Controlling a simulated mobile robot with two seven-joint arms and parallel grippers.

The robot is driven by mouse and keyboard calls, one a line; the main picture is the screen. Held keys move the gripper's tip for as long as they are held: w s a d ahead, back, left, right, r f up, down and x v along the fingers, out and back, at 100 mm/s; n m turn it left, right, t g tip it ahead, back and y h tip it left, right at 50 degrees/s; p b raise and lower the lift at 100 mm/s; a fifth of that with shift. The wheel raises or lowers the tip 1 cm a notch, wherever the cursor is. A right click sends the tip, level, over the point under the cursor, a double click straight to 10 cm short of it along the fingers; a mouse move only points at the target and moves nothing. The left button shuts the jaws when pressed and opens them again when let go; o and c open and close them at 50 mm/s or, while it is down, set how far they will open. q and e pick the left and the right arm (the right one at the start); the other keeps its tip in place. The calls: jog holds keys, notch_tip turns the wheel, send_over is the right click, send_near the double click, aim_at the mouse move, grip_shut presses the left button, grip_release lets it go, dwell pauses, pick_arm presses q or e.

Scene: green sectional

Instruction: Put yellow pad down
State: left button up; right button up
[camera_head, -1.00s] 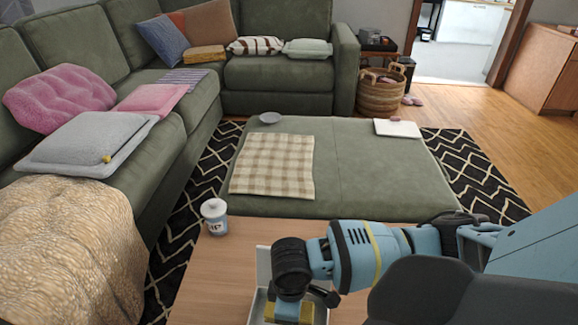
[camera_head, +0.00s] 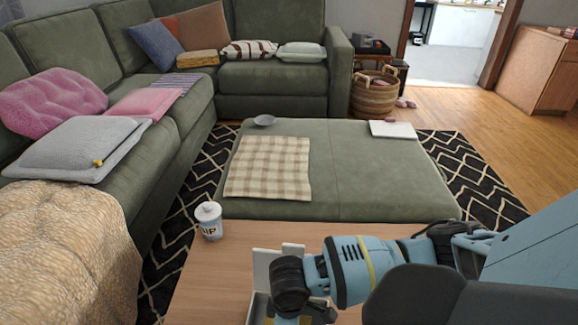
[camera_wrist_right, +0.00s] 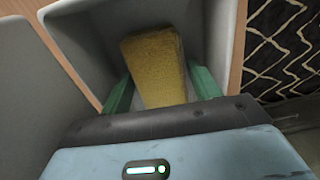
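The yellow pad (camera_wrist_right: 158,68) is a flat, rough-textured block inside a pale, open-topped container (camera_wrist_right: 85,22) in the right wrist view. My right gripper (camera_wrist_right: 161,78) reaches down into the container, with its green fingers open on either side of the pad. Narrow gaps show beside the pad near the finger bases; contact at the tips is hard to judge. In the head view the light container (camera_head: 262,268) stands on the wooden table, and my right wrist hides most of its inside and the pad. My left gripper is not in view.
Beyond is a green ottoman (camera_head: 370,170) with a checkered cloth (camera_head: 270,168). A green sofa (camera_head: 175,130) lines the left and back. Another yellow item (camera_head: 197,58) rests on it.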

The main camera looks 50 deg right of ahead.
jog(key=shift+r, duration=0.15)
notch_tip(320, 180, up, 12)
jog(key=p, duration=0.5)
dwell(0.4)
